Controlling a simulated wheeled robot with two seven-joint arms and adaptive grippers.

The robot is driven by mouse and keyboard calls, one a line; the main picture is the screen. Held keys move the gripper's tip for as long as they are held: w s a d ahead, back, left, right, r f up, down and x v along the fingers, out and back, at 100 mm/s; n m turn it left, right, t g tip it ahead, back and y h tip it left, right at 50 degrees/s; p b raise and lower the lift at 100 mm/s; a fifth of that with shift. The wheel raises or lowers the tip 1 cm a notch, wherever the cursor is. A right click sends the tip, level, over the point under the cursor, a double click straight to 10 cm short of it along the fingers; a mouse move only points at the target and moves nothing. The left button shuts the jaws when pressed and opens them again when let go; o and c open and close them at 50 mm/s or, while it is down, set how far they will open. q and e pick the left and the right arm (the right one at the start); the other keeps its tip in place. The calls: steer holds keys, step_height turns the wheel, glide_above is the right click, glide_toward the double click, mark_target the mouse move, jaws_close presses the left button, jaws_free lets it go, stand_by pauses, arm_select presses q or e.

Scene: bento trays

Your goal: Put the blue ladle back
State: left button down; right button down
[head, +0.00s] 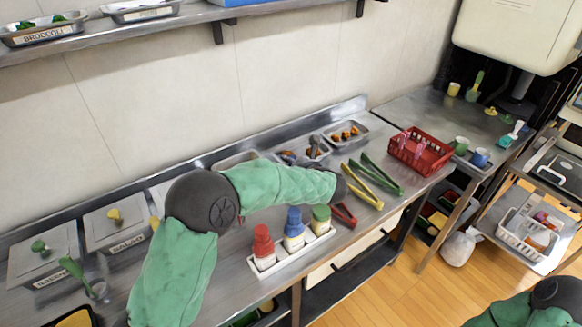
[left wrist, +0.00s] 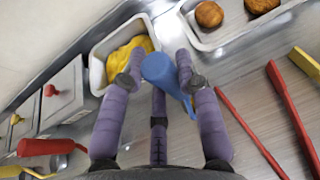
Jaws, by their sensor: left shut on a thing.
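The blue ladle (left wrist: 163,72) shows in the left wrist view as a blue handle with its broad end toward the camera. My left gripper (left wrist: 160,60) is shut on it, one purple finger on each side. The ladle's bowl is hidden. Just beyond the fingers is a metal tray (left wrist: 97,75) with yellow food (left wrist: 125,62). Whether the ladle touches this tray I cannot tell. In the head view my left forearm reaches over the counter and hides most of the gripper. My right gripper is out of view.
A tray (left wrist: 232,33) with round brown food lies right of the yellow food. Red tongs (head: 343,216), yellow tongs (head: 366,192) and green tongs (head: 383,172) lie on the counter. Several bottles stand in a white holder (head: 297,252) at the front. A red basket (head: 420,155) stands right.

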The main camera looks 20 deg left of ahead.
arm_select(q)
steer(key=shift+r, duration=0.15)
steer(key=shift+f, duration=0.2)
steer(key=c, duration=0.9)
jaws_free()
